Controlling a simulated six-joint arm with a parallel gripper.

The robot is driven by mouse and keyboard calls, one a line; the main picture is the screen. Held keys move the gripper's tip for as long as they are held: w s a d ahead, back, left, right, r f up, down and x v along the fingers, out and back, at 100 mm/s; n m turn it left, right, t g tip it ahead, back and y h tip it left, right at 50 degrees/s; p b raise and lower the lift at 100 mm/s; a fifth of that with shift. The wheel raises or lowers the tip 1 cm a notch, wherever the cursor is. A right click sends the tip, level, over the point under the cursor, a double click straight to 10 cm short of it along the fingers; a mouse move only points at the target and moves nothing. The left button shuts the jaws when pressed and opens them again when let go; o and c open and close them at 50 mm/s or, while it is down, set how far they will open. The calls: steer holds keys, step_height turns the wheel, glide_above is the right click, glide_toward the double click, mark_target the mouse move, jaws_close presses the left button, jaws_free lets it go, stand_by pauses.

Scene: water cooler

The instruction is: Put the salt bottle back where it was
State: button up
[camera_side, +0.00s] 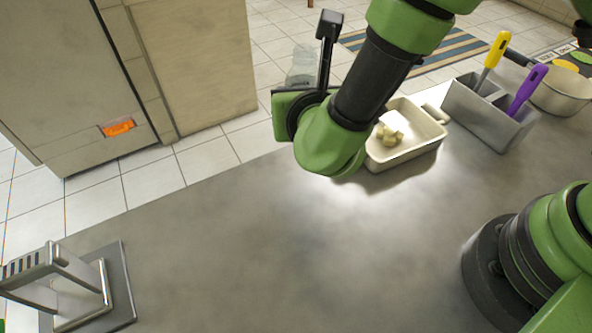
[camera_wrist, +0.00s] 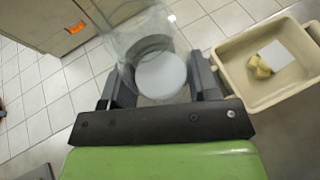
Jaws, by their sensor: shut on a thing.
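The salt bottle is clear, with a white round mass showing inside it. It shows in the wrist view (camera_wrist: 160,74) between the two dark fingers of my gripper (camera_wrist: 155,88), which is shut on it. In the side view the clear bottle (camera_side: 302,66) shows just above and behind my green wrist, which hides its lower part and the fingers. It is held up near the far edge of the grey counter, left of the cream dish. I cannot tell its exact tilt or height.
The cream dish (camera_side: 405,155) holds pale cubes and a white piece. A metal stand (camera_side: 75,290) is at front left. The middle counter (camera_side: 290,250) is clear.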

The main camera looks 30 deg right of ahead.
steer(key=shift+n+t+y, duration=0.3)
steer(key=shift+n+y, duration=0.5)
steer(key=shift+y, duration=0.1)
steer(key=f, duration=0.2)
steer(key=s+a+f, duration=0.1)
steer(key=f, duration=0.1)
steer(key=a+f, duration=0.1)
steer(key=shift+s+f, duration=0.2)
steer(key=shift+f, duration=2.4)
steer(key=shift+f, duration=0.1)
steer(key=o, duration=1)
steer(key=v, duration=0.7)
steer(key=shift+s+a+r, duration=0.15)
steer(key=shift+s+r, duration=0.1)
